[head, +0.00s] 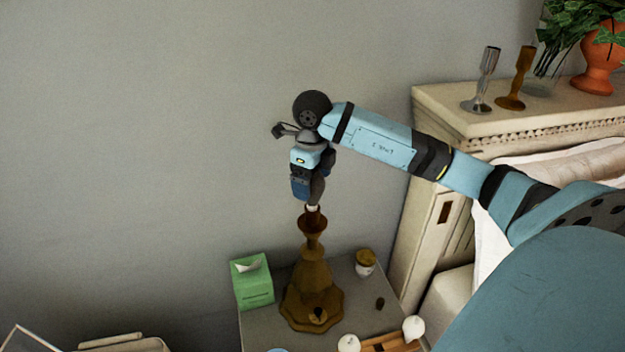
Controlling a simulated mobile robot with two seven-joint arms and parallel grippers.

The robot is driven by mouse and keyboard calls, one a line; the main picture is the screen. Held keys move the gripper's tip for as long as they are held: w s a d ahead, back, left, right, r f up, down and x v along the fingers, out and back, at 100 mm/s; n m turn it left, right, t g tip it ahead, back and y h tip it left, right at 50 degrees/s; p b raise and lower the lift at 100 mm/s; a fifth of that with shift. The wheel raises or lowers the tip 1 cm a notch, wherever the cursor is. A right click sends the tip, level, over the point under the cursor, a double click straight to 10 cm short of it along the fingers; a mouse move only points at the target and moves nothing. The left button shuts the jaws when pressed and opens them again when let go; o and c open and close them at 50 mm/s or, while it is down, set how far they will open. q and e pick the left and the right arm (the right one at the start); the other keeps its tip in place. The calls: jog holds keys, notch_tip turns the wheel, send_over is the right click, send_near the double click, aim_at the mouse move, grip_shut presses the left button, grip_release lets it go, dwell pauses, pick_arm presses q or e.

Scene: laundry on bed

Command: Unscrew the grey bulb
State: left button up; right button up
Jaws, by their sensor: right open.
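A brown-gold lamp base (310,275) stands upright on the bedside table (262,325). My right gripper (312,203) points straight down at the lamp's top, directly above its socket, with its jaws open. A small pale spot shows between the gripper and the socket. It may be part of the grey bulb, but the gripper hides most of that spot and I cannot tell whether the fingers touch it. My left gripper is out of view.
A green tissue box (252,283), a gold-lidded jar (365,263) and white round objects (413,328) by a wooden holder (385,343) surround the lamp. The wall behind is bare.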

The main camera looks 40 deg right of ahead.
jog(key=shift+f, duration=0.65)
